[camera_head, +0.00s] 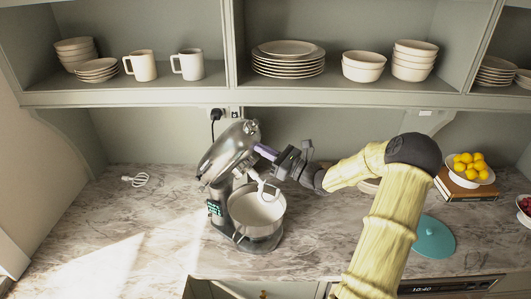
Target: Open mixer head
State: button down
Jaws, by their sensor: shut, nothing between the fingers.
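The silver stand mixer stands on the marble counter left of centre, with its head (226,152) tilted up at an angle. A pale beater (262,188) hangs from the head over the metal bowl (258,222), its lower end at or inside the bowl's mouth. My gripper (266,152) reaches in from the right and is shut with nothing held. Its purplish fingertips are at the right side of the head, close to it. Whether they touch the head cannot be told. The head's hinge is not clearly visible.
A shelf (150,98) with plates, mugs and bowls runs above the counter (130,225). A whisk (137,180) lies at left. A teal disc (433,237) and a bowl of yellow fruit (467,170) on books are at right. The left counter is mostly clear.

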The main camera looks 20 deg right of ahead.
dwell(0.4)
jog(key=s+d+r+b, duration=0.3)
jog(key=s+d, duration=0.4)
jog(key=s, duration=0.3)
jog(key=shift+s+d+b, duration=0.15)
jog(key=shift+s+b, duration=0.15)
jog(key=shift+b, duration=0.6)
jog(key=shift+f, duration=0.1)
